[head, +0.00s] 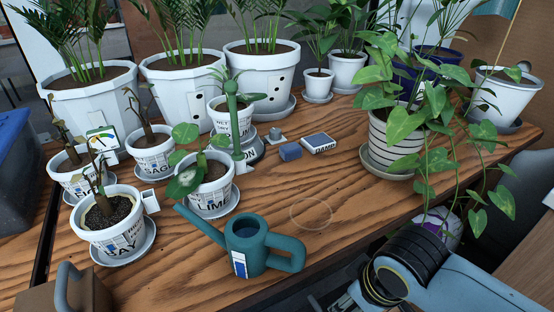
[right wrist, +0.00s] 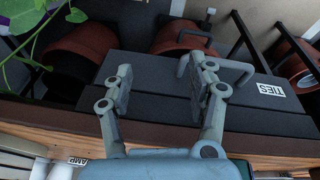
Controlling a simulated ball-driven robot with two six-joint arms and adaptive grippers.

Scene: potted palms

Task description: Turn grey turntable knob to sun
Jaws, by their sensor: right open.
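No sun mark is readable. My right gripper (right wrist: 167,75) is open and empty in the right wrist view, beyond the table edge. In the head view only my right arm shows, at lower right, away from the grey base. My left gripper is not in view.
A teal watering can (head: 246,248) stands near the front. A blue block (head: 290,152) and a "DAMP" box (head: 318,143) lie mid-table. A trailing plant in a striped pot (head: 392,146) hangs toward my right arm. A dark "TIES" box (right wrist: 150,92) with handles lies below the gripper.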

